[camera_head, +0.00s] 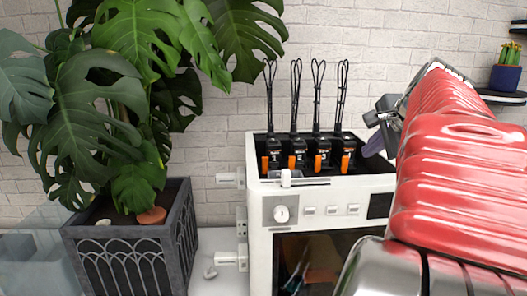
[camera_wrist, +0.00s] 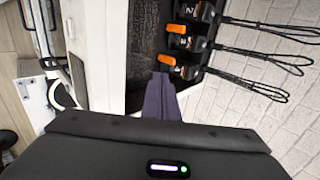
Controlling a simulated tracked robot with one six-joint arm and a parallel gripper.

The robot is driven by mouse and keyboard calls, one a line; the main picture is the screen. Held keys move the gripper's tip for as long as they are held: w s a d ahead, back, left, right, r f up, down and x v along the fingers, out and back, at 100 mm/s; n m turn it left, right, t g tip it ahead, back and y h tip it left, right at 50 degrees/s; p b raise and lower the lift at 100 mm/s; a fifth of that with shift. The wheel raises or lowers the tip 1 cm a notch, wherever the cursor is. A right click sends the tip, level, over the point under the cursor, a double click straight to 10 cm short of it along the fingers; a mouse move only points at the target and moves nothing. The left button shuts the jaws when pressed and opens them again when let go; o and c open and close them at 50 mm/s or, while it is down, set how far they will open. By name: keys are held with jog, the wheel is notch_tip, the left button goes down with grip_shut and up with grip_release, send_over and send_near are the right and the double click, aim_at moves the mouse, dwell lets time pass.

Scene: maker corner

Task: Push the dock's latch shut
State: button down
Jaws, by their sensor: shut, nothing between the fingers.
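The dock (camera_head: 378,183) is a white box with a dark open top. Several black units (camera_head: 296,147) stand in its top, each with an orange tab (camera_head: 318,161) and a looped black cable. My gripper (camera_head: 373,145), with purple fingers, is shut and empty at the dock's right end. In the wrist view the fingertips (camera_wrist: 160,80) appear close to an orange tab (camera_wrist: 167,60); contact is unclear.
A large plant in a dark planter (camera_head: 125,245) stands left of the dock. A white brick wall (camera_head: 345,25) is behind. A shelf (camera_head: 500,97) with a small potted cactus (camera_head: 506,72) is at the right. The dock's front has a knob (camera_head: 281,213) and small buttons.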

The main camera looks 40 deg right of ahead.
aim_at(345, 157)
jog(key=x, duration=0.9)
jog(key=shift+w+d+f, duration=0.1)
jog(key=shift+w+f, duration=0.15)
jog(key=shift+w, duration=0.05)
jog(key=shift+w+d, duration=0.4)
jog(key=shift+w, duration=0.2)
jog(key=shift+w+d, duration=0.35)
jog(key=shift+w, duration=0.3)
jog(key=shift+w+d, duration=0.35)
jog(key=shift+w, duration=0.2)
jog(key=shift+w+d, duration=0.45)
jog(key=shift+w, duration=0.3)
jog(key=shift+w+d, duration=0.1)
jog(key=shift+w, duration=0.05)
